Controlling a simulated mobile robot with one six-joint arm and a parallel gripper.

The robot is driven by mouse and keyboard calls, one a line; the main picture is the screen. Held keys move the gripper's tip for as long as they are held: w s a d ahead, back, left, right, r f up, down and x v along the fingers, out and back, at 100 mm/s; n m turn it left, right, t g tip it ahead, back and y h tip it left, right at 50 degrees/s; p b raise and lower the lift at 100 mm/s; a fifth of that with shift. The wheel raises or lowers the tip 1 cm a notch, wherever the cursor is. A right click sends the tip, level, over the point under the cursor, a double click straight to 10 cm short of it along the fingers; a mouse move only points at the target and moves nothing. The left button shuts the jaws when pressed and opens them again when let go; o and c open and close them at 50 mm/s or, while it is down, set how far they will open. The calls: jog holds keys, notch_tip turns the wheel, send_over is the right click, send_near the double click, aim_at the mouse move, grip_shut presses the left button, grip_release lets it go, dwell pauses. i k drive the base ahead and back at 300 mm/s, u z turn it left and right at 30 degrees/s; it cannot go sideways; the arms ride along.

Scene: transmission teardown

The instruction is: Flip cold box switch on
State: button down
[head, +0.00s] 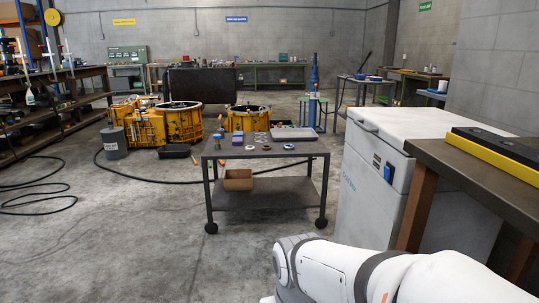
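The cold box (352,195) is a white chest with a closed lid (420,122), standing at the right of the head view. A small blue switch (388,172) sits on its front face, near the top right corner, beside a dark vent (377,161). The switch is too small to tell whether it is on or off. My white arm crosses the bottom right corner, in front of the lower part of the cold box. My gripper is out of the picture.
A dark wheeled cart (265,150) with small parts on top and a cardboard box (238,180) below stands left of the cold box. A workbench (480,185) is close at the right. Yellow gearbox housings (180,125) stand behind. Floor at front left is open, with black cables.

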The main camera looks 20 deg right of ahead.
aim_at(386, 170)
jog(key=z, duration=0.05)
jog(key=i, duration=1.05)
jog(key=z, duration=0.4)
jog(key=k, duration=0.95)
jog(key=z, duration=0.15)
jog(key=i, duration=0.95)
jog(key=u, duration=0.05)
